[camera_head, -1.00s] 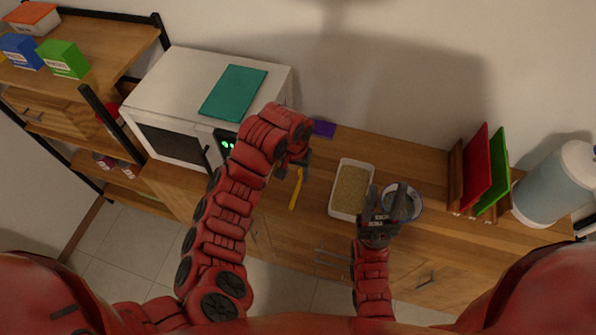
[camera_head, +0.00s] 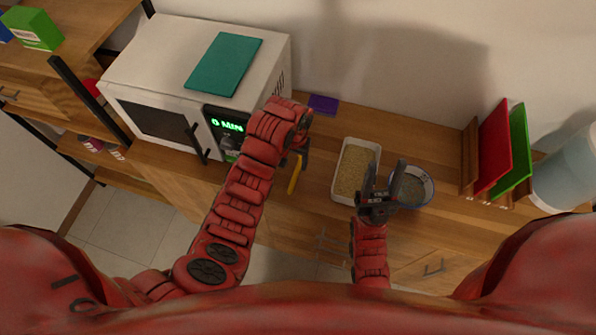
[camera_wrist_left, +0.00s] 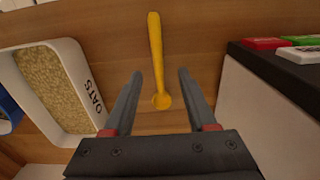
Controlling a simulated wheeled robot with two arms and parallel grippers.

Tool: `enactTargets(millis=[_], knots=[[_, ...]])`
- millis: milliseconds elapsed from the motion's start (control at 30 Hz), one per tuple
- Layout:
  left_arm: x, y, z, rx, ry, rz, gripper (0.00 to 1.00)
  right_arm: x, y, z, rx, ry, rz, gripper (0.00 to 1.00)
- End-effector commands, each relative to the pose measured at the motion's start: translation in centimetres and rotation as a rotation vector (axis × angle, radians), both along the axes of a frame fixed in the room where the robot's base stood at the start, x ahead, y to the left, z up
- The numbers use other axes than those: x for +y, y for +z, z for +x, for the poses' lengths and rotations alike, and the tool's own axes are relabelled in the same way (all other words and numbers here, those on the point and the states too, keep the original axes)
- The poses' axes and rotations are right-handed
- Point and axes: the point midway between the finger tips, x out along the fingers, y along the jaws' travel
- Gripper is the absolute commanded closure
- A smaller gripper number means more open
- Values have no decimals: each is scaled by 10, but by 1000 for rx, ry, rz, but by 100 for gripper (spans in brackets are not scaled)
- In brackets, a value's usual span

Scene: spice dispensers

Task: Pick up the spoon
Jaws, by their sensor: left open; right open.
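The yellow spoon (camera_head: 294,179) lies on the wooden counter between the microwave and the oats container, partly hidden by my left gripper in the head view. In the left wrist view the spoon (camera_wrist_left: 156,60) lies lengthwise, with its bowl end near the space between my fingers. My left gripper (camera_wrist_left: 157,77) is open and empty; its fingers stand on either side of the spoon's lower part, not touching it. It also shows in the head view (camera_head: 303,150). My right gripper (camera_head: 384,182) is open and empty in front of the bowl.
A white oats container (camera_head: 340,185) stands right of the spoon, with a bowl (camera_head: 428,187) beyond it. The microwave (camera_head: 178,50) stands left, a purple item (camera_head: 323,104) behind. Red and green boards (camera_head: 495,147) stand in a rack at right. The counter around the spoon is clear.

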Motion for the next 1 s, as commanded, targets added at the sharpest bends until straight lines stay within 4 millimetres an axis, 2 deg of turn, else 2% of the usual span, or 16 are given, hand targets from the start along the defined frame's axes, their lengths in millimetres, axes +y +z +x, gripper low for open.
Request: enactTargets(millis=[167, 233, 300, 367, 600, 800, 1000], knots=[[-1, -11, -1, 0, -1, -1, 43, 0, -9, 0, 0, 0, 0, 53], [-1, -22, -2, 0, 0, 0, 43, 0, -18, 0, 0, 0, 0, 53], [-2, -20, -4, 4, -1, 2, 43, 0, 0, 0, 0, 0, 0, 53], [-2, -27, -5, 5, -1, 4, 43, 0, 7, 0, -1, 0, 0, 53], [-3, -52, -4, 2, -1, 1, 43, 0, 13, 0, 0, 0, 0, 53], [-3, -53, -3, 0, -1, 0, 43, 0, 12, 0, 0, 0, 0, 53], [-3, -53, -3, 0, 0, 0, 79, 0, 12, 0, 0, 0, 0, 53]])
